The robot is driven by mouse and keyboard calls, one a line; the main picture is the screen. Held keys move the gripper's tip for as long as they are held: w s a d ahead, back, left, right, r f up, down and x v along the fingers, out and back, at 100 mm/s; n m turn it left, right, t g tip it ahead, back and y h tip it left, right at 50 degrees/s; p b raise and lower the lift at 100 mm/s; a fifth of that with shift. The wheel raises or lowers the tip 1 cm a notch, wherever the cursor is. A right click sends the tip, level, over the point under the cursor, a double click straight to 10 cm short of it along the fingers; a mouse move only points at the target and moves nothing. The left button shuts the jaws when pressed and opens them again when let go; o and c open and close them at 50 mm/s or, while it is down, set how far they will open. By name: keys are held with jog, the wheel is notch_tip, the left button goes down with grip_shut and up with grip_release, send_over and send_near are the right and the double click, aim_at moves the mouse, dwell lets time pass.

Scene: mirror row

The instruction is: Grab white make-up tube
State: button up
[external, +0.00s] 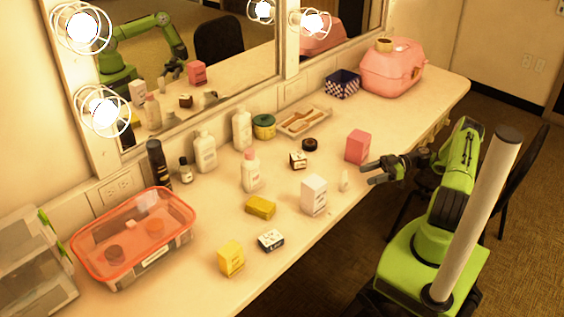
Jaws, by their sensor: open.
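A small white make-up tube (344,181) stands upright near the front edge of the counter, between a white box and a pink box. My gripper (367,174) is open and reaches in over the front edge from the right. Its fingertips point left towards the tube and look a short way to the right of it. Nothing shows between the fingers. I cannot tell the exact height of the fingers over the counter.
Close to the tube are the white box (314,195) and the pink box (357,146). White bottles (250,171), a yellow box (260,207) and an orange-rimmed bin (134,240) stand further left. A pink case (392,68) is at the back. The mirror (190,60) lines the wall.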

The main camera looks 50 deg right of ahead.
aim_at(343, 183)
jog(key=x, duration=1)
jog(key=shift+w+a+f+b, duration=0.1)
jog(key=shift+a+b, duration=0.3)
jog(key=c, duration=1)
